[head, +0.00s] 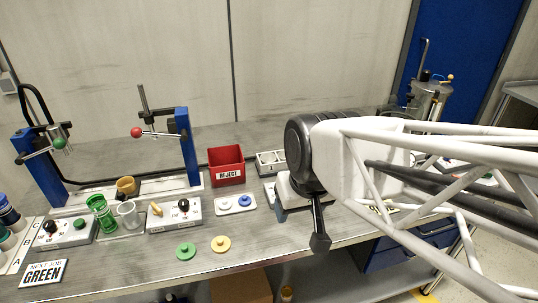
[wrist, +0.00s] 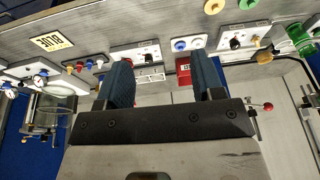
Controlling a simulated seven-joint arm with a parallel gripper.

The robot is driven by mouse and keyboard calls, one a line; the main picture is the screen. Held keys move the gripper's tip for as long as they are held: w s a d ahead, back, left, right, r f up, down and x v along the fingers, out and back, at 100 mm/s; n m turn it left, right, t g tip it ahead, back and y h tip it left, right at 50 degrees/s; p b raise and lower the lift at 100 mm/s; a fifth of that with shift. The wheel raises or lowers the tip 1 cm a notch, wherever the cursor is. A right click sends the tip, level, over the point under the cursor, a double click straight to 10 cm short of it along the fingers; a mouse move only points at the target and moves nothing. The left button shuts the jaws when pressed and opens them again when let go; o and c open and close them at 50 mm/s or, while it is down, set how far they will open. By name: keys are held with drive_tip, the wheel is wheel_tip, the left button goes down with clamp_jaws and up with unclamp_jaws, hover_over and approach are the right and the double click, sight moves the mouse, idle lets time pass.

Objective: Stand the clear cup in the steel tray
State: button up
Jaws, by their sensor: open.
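The clear cup (head: 128,214), with a handle, stands upright at the left of the bench in the head view. A green cup (head: 101,214) stands just left of it, and an amber cup (head: 127,187) is behind it. A pale flat surface (head: 121,235) shows under the cups; I cannot tell whether it is the steel tray. My gripper (head: 301,226) is over the bench, well right of the cups. In the wrist view my gripper (wrist: 165,82) is open with nothing between its fingers. The green cup (wrist: 299,38) and amber cup (wrist: 265,56) show at the right there.
A blue-posted frame with a red-knobbed lever (head: 137,132) stands behind the cups. A switch box (head: 174,214) is right of the clear cup, another (head: 66,232) left of the green cup. A red reject bin (head: 226,166) and green and yellow discs (head: 220,243) lie between cups and gripper.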

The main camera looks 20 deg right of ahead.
drive_tip(key=shift+s+d+r+g+h, duration=0.1)
drive_tip(key=shift+s+d+g+h, duration=0.1)
drive_tip(key=shift+s+d, duration=0.45)
drive_tip(key=shift+s+d+g+h, duration=0.2)
drive_tip(key=shift+s+d, duration=0.25)
drive_tip(key=shift+s, duration=0.3)
